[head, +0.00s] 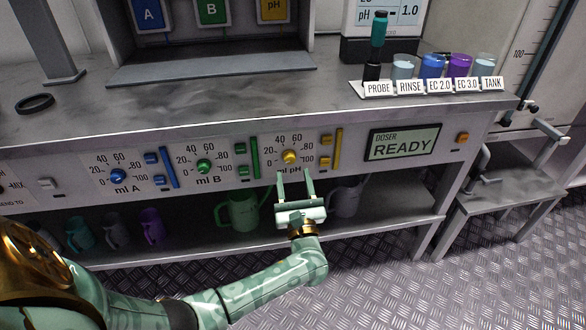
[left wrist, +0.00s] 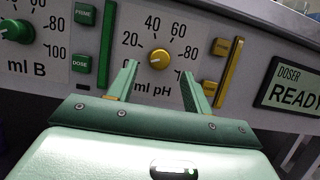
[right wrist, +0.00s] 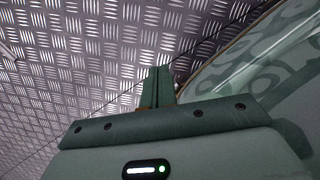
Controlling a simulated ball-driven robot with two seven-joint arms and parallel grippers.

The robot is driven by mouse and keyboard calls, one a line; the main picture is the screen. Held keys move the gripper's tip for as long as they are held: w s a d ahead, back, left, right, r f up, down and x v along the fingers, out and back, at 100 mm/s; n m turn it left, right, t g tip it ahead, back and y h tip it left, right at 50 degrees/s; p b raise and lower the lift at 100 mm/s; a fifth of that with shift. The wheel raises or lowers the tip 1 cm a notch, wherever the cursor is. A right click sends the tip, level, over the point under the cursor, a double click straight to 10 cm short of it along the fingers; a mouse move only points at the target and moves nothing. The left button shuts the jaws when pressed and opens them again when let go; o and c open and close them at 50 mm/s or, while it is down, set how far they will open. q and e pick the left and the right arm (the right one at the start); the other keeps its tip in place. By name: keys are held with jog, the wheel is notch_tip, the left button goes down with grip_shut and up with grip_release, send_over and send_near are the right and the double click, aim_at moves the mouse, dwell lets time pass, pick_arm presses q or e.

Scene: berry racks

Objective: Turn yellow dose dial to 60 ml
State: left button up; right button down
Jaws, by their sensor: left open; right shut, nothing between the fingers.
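The yellow dose dial (head: 290,157) sits on the front panel above the label "ml pH", with a scale around it. It also shows in the left wrist view (left wrist: 160,57), where its light pointer mark is too small to read surely. My left gripper (head: 295,172) is open just below and in front of the dial. In the left wrist view its fingers (left wrist: 160,82) stand apart, one on each side of the dial's lower area, not touching it. My right gripper (right wrist: 157,75) is shut and empty, seen only in the right wrist view over the metal floor.
Yellow buttons (head: 326,141) and a yellow bar (head: 338,148) are right of the dial. A green dial (head: 204,166) and a blue dial (head: 118,176) are to its left. The doser display (head: 403,143) reads READY. Jugs, including a green one (head: 241,211), stand on the shelf below.

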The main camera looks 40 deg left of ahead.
aim_at(290, 161)
pick_arm(q)
jog(key=shift+x, duration=1.95)
pick_arm(e)
jog(key=shift+w+a+r, duration=0.1)
jog(key=shift+w+a, duration=0.05)
jog(key=shift+w, duration=0.9)
pick_arm(q)
jog(key=c, duration=0.9)
jog(key=shift+c, duration=0.2)
